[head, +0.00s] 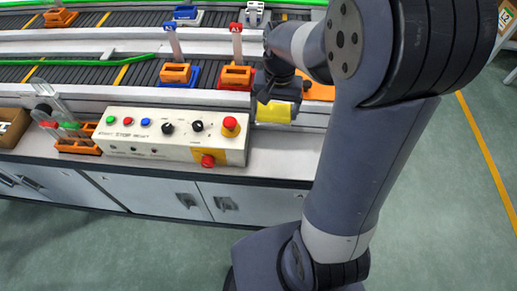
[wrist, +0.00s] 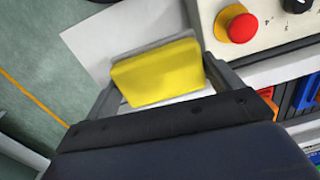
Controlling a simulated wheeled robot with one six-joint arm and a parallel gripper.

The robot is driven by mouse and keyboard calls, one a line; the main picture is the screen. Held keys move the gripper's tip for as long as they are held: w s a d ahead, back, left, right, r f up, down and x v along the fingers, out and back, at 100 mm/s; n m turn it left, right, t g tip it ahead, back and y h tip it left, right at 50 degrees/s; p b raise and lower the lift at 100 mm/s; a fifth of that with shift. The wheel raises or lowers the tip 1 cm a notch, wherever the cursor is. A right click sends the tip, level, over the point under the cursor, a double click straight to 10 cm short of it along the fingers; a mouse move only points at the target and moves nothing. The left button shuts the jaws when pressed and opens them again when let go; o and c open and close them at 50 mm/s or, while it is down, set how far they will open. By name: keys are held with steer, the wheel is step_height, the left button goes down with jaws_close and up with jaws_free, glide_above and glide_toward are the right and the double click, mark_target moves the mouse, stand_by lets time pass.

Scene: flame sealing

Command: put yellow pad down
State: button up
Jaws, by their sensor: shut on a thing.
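The yellow pad (wrist: 158,73) is a flat block between the two fingers of my gripper (wrist: 165,88) in the wrist view. My gripper is shut on it, with one finger at each end. In the head view the yellow pad (head: 273,111) shows below my gripper (head: 277,95), over the bench's front ledge and to the right of the control box. Whether the pad touches the surface below cannot be told. My arm hides part of the area to its right.
The control box (head: 165,137) with buttons and a red emergency stop (head: 230,123) stands close on the left. Orange holders, one of them (head: 235,76) with a red tag, sit on the conveyor behind. A bare bench strip (head: 280,160) lies in front.

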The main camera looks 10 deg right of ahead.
step_height(320, 180, down, 18)
steer(key=shift+r+b, duration=0.1)
steer(key=shift+b, duration=0.25)
steer(key=shift+f, duration=0.2)
steer(key=o, duration=0.8)
steer(key=shift+o, duration=0.2)
step_height(320, 180, up, 12)
steer(key=shift+d+r, duration=0.15)
steer(key=shift+r, duration=0.05)
steer(key=shift+s, duration=0.1)
glide_above(271, 153)
steer(key=shift+f, duration=5.25)
